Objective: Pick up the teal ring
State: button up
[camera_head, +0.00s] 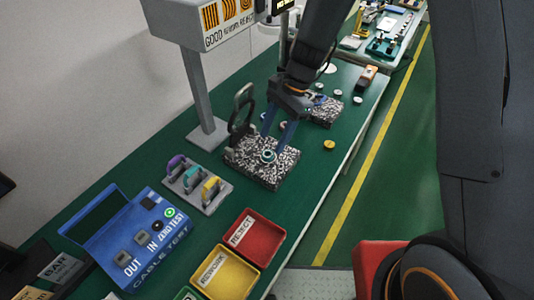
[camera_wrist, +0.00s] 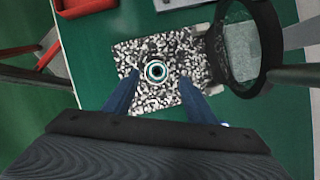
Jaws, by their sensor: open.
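The teal ring (camera_wrist: 157,71) lies flat on a speckled black-and-white block (camera_wrist: 140,50) in the wrist view, with a pale band and a dark centre. In the head view the ring (camera_head: 268,156) shows on the block (camera_head: 262,176) on the green bench. My gripper (camera_head: 279,138) is open above the block, pointing down. In the wrist view its two blue fingers (camera_wrist: 154,88) are spread, one to each side of and short of the ring. Nothing is between them, and the ring appears apart from both.
A dark round magnifier frame (camera_wrist: 240,45) stands close beside the block. A second speckled block (camera_head: 325,112) is behind my gripper. Red (camera_head: 255,214) and yellow (camera_head: 207,284) trays, a blue tester (camera_head: 125,240) and a rack with coloured handles (camera_head: 197,200) are nearer on the bench.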

aim_at(271, 152)
jog(key=shift+d+p+x, duration=0.1)
jog(key=shift+p+x, duration=0.2)
jog(key=shift+x, duration=0.75)
jog(key=shift+d+p+x, duration=0.15)
jog(key=shift+p+x, duration=0.15)
jog(key=shift+x, duration=0.7)
jog(key=shift+s, duration=0.1)
jog(key=c, duration=1.2)
